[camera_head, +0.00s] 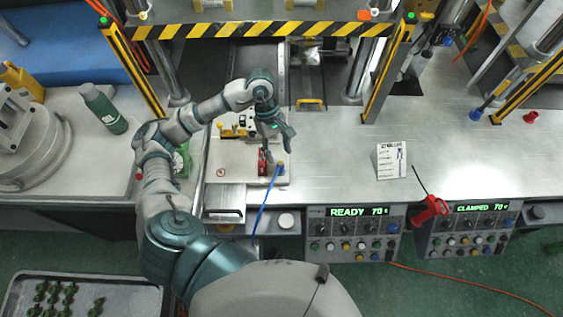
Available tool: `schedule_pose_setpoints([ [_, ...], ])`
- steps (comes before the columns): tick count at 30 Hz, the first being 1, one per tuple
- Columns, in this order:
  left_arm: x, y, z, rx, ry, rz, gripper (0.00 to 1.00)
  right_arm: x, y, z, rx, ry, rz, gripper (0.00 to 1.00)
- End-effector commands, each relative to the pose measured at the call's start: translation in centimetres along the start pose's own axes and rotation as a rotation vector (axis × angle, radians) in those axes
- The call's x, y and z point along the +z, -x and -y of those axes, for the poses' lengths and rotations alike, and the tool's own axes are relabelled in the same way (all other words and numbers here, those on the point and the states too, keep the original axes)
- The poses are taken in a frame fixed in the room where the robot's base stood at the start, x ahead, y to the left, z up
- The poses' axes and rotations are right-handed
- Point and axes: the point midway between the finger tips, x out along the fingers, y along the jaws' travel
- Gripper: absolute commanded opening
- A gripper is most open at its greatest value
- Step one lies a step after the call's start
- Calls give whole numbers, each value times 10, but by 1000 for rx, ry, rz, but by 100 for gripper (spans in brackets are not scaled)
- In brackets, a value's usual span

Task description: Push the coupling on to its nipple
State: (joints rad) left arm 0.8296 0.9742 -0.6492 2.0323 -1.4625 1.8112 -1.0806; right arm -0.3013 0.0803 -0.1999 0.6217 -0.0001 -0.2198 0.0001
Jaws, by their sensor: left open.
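My left gripper (279,147) is open, fingers pointing down, above the front of the left station's plate. A blue hose (263,208) rises from the front edge and ends in a small yellowish-and-blue coupling (280,168), just below and right of the fingers. A red part (262,162) stands on the plate left of the coupling, close under one finger. I cannot make out the nipple, nor whether the coupling touches anything. At the right station, a blue fitting (475,114) and a red fitting (530,117) lie on the table. My right gripper is not in view.
Yellow-black striped posts (388,70) and a crossbar (250,30) frame the station. Control boxes read READY (355,212) and CLAMPED (480,208). A card (391,160) and a red-handled tool (430,208) are at right. The table between card and plate is clear.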

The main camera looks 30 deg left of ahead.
Motion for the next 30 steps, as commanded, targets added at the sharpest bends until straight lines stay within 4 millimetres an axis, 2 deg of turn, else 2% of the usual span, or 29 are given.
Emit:
schedule_pose_setpoints([
  [3, 0, 23, -1, 3, 0, 0, 51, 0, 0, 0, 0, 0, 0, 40],
  [9, 0, 40, 0, 0, 0, 2, 51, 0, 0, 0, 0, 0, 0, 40],
  [26, 0, 42, 0, 0, 0, 2, 51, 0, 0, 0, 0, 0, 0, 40],
  [30, 6, 55, 1, 4, -2, -1, 51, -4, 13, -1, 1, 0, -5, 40],
])
